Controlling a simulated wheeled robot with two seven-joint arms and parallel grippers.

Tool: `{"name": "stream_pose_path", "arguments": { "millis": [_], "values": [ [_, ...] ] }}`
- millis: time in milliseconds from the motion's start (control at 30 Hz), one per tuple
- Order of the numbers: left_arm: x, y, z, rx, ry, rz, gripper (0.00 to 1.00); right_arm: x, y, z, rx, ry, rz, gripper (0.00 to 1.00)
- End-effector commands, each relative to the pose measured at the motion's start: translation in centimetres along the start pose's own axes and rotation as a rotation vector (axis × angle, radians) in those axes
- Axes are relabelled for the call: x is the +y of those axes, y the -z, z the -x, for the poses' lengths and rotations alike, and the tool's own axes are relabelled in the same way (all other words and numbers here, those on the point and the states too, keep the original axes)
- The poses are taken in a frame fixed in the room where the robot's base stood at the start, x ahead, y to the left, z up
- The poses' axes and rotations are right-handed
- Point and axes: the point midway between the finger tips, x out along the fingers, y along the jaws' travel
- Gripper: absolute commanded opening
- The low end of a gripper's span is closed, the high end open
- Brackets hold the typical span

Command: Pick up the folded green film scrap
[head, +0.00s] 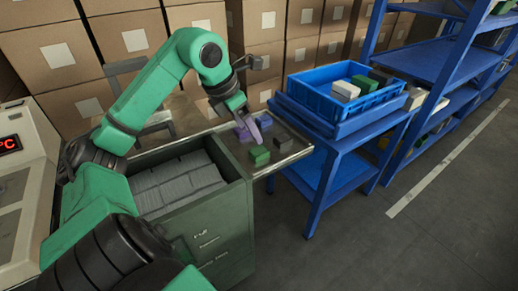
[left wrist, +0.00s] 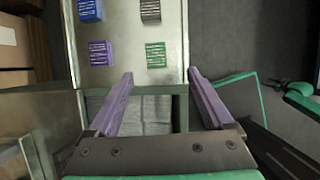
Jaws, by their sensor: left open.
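The folded green film scrap (head: 259,156) lies on the metal tray at the end of the dark green cabinet. In the left wrist view it is a small ribbed green block (left wrist: 155,55), just beyond my fingertips. My left gripper (head: 244,130) comes down over the tray close to the scrap. In the left wrist view its two purple fingers (left wrist: 160,76) are wide apart, with nothing between them. In that view the scrap lies ahead of the gap and appears apart from both fingers. My right gripper is not in view.
A purple scrap (left wrist: 100,53), a blue-violet one (left wrist: 90,10) and a dark one (left wrist: 150,10) share the tray (left wrist: 125,32). Grey stacked sheets (head: 180,185) fill the cabinet's open top. A blue crate (head: 330,102) stands on the blue bench at right. Cartons line the back.

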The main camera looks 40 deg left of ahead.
Motion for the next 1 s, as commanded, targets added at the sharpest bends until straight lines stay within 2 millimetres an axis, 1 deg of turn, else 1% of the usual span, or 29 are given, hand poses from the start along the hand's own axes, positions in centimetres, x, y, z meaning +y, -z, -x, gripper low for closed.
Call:
{"name": "stream_pose_path", "arguments": {
  "millis": [33,100,267,400,500,600,733,767,800,867,900,933,967,1000],
  "values": [
    [-0.1,0.0,-1.3,0.004,0.006,0.002,0.85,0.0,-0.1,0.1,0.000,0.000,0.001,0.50],
    [-0.1,0.0,-2.8,0.002,0.006,0.001,0.85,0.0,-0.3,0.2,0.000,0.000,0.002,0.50],
    [0.0,0.0,-4.9,0.001,0.005,0.001,0.85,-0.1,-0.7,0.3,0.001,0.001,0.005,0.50],
    [0.2,-0.1,-7.5,0.001,0.009,0.002,0.85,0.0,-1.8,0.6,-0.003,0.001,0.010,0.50],
    [0.2,-0.1,-9.1,0.000,0.006,0.001,0.85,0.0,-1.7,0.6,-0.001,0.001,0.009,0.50],
    [0.3,-0.1,-9.6,-0.001,0.004,-0.001,0.85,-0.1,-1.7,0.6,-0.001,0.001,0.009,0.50],
    [0.3,-0.1,-9.5,0.000,0.003,-0.001,0.85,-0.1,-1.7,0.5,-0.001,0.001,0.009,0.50],
    [0.3,-0.1,-9.5,0.000,0.003,-0.001,0.74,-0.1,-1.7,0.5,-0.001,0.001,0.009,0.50],
    [0.3,-0.1,-9.5,0.000,0.004,-0.001,0.58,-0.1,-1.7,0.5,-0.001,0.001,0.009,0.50],
    [0.3,-0.1,-9.5,0.000,0.004,-0.001,0.35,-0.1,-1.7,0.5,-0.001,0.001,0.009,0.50],
    [0.3,-0.1,-9.5,0.000,0.004,-0.001,0.20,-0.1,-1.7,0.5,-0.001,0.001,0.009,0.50],
    [0.3,-0.1,-9.5,0.000,0.004,-0.001,0.09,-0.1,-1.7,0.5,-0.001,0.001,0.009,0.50],
    [0.3,-0.1,-9.5,0.000,0.004,-0.001,0.00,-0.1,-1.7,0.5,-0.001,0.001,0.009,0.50],
    [0.3,-0.1,-9.5,0.000,0.004,-0.001,0.00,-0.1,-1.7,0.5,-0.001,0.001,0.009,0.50]
  ]
}}
